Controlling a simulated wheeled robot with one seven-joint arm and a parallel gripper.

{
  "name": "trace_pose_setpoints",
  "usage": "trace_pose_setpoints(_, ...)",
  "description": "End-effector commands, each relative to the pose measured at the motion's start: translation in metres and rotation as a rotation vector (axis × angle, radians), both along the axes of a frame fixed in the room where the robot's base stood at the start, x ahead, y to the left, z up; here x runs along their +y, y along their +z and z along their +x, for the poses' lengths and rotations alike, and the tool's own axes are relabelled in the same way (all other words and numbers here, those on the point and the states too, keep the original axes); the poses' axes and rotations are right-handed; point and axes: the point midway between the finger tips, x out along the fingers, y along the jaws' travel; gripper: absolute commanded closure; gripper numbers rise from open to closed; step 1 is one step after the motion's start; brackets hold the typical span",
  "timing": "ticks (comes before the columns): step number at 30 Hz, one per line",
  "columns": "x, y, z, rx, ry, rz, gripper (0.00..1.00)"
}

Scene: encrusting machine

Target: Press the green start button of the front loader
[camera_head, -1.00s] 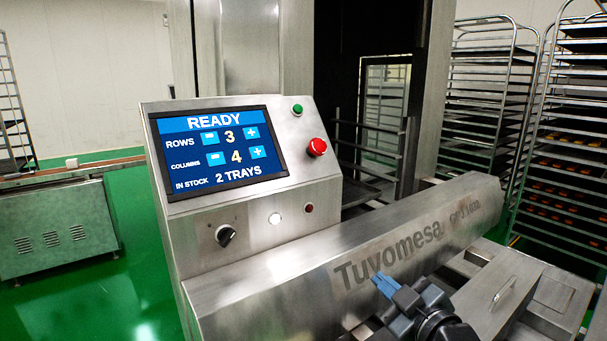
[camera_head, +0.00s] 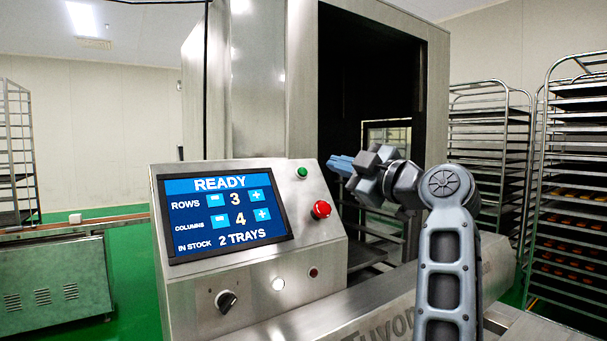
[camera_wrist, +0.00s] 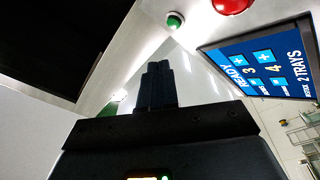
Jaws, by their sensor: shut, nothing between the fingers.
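The green start button (camera_head: 302,172) sits at the top right of the slanted control panel (camera_head: 305,255), above the red mushroom button (camera_head: 321,209). My gripper (camera_head: 333,163) is shut and empty, with blue fingertips pointing left, just right of the green button in the head view. A gap shows between them there. In the wrist view the green button (camera_wrist: 175,20) lies beyond the shut fingers (camera_wrist: 158,68), a little above and right of them, apart from them. The red button (camera_wrist: 232,4) is cut by the top edge.
The screen (camera_head: 225,212) reads READY, rows 3, columns 4, in stock 2 trays. A dark knob (camera_head: 226,300) is on the lower panel. A dark machine opening (camera_head: 365,90) stands behind my gripper. Tray racks (camera_head: 575,200) stand at the right.

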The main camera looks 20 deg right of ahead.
Motion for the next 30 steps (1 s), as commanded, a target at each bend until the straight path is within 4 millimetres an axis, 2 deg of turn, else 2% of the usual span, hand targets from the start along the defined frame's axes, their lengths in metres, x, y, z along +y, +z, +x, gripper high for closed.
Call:
trace_pose_setpoints(1, 0.002, 0.015, 0.001, -0.021, 0.014, -0.006, 1.00)
trace_pose_setpoints(3, 0.004, 0.029, 0.001, -0.040, 0.030, -0.019, 1.00)
trace_pose_setpoints(9, 0.007, 0.047, 0.001, -0.066, 0.054, -0.037, 1.00)
trace_pose_setpoints(22, 0.008, 0.046, 0.003, -0.067, 0.055, -0.039, 1.00)
trace_pose_setpoints(30, 0.015, 0.030, 0.023, -0.066, 0.057, -0.036, 1.00)
